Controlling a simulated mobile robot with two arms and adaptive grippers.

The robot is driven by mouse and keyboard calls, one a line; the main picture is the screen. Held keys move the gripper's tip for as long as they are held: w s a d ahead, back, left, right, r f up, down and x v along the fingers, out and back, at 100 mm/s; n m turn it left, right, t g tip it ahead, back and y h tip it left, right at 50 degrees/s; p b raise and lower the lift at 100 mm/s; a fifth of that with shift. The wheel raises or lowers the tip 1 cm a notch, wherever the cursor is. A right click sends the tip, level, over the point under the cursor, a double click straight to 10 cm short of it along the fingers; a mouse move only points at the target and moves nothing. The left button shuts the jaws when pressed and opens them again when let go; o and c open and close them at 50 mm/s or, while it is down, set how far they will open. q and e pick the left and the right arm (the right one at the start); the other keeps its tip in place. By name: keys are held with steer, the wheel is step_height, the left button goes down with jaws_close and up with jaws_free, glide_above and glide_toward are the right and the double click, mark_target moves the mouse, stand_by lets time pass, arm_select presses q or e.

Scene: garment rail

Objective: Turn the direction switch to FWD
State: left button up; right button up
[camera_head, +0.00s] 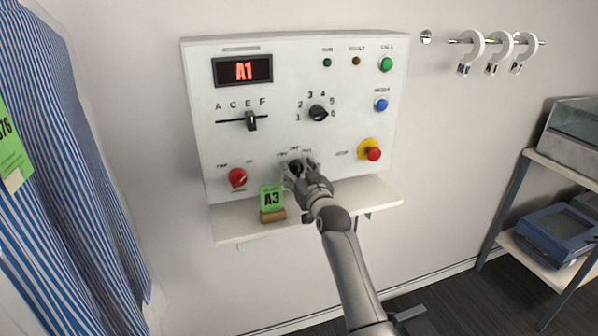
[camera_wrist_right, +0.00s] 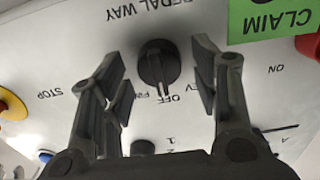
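The direction switch is a black rotary knob (camera_wrist_right: 158,62) on the white control panel (camera_head: 230,150). In the right wrist view, which is upside down, its pointer is at or near OFF. The FWD label is partly hidden by the left-hand finger in that view, and REV by the other. My right gripper (camera_wrist_right: 160,80) is open, with one finger on each side of the knob and a visible gap to it. In the head view the right gripper (camera_head: 297,169) is at the panel's lower middle and covers most of the knob. My left gripper is not in view.
A red knob (camera_head: 237,178) and a green A3 tag (camera_head: 271,198) are left of the gripper. A red stop button (camera_head: 373,153) is to the right. A shelf (camera_head: 375,196) juts out below the panel. Striped shirts (camera_head: 60,150) hang at the left.

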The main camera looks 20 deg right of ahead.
steer(key=c, duration=0.9)
steer(key=shift+m, duration=0.3)
steer(key=m+p, duration=0.2)
steer(key=shift+r+m, duration=0.1)
steer(key=shift+m, duration=0.3)
steer(key=shift+d+m+p, duration=0.15)
steer(key=shift+m+p, duration=0.6)
steer(key=shift+m, duration=1.45)
steer(key=o, duration=1)
